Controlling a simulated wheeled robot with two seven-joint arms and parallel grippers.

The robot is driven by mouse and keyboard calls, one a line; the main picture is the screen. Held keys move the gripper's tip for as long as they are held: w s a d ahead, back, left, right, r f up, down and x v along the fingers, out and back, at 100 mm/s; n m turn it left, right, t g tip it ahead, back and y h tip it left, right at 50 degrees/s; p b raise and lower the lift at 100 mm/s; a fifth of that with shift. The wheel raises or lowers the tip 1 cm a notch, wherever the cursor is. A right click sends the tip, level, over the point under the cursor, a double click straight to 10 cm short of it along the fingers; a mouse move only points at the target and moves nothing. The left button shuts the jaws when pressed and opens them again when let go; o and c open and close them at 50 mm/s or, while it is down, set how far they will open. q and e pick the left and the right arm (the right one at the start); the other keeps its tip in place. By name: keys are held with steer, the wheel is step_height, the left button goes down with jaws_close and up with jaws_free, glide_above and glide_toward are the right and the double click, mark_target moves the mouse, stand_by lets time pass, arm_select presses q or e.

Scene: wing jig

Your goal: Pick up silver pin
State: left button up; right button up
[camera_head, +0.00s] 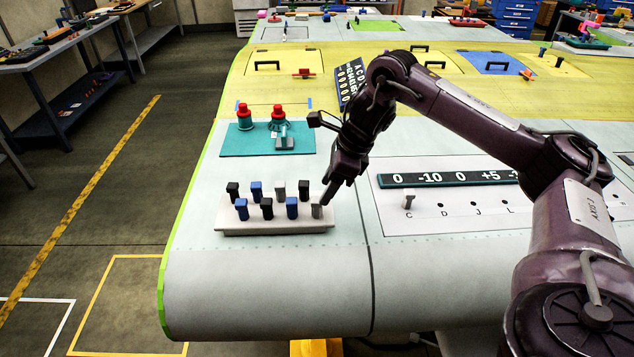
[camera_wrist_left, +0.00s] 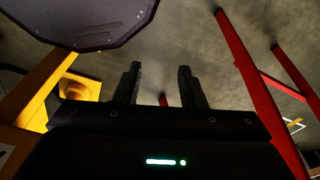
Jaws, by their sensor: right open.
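A white block (camera_head: 275,228) on the wing surface holds two rows of upright pins. A silver pin (camera_head: 317,211) stands at the right end of its front row, and another silver pin (camera_head: 280,189) stands in the back row. My right gripper (camera_head: 327,196) points down at the front-row silver pin, its tips at or just above the pin's top; contact cannot be told. It is open, and the pin still sits in the block. My left gripper (camera_wrist_left: 160,85) shows only in the left wrist view, with its fingers apart and nothing between them.
Blue pins (camera_head: 241,209) and black pins (camera_head: 267,208) stand close beside the silver ones. A teal mat (camera_head: 240,145) with red-topped tools lies behind. A labelled panel (camera_head: 450,205) to the right has holes and one silver pin (camera_head: 408,199) at C.

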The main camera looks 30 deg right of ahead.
mark_target(314, 205)
steer(key=shift+w+a+f+b, duration=0.15)
steer(key=shift+a+f+b, duration=0.4)
steer(key=shift+f, duration=0.45)
steer(key=shift+a+f, duration=0.1)
steer(key=shift+f, duration=0.15)
steer(key=x, duration=0.4)
steer(key=shift+w+a+f, duration=0.1)
steer(key=shift+w+f, duration=0.1)
steer(key=shift+w, duration=0.1)
steer(key=shift+c, duration=1.6)
steer(key=shift+s, duration=0.1)
steer(key=c, duration=0.7)
arm_select(q)
steer(key=s, duration=0.1)
steer(key=s+f, duration=0.1)
steer(key=s+a, duration=0.1)
steer(key=shift+s+f, duration=0.15)
steer(key=shift+f, duration=0.1)
arm_select(e)
jaws_close()
steer(key=shift+r, duration=0.15)
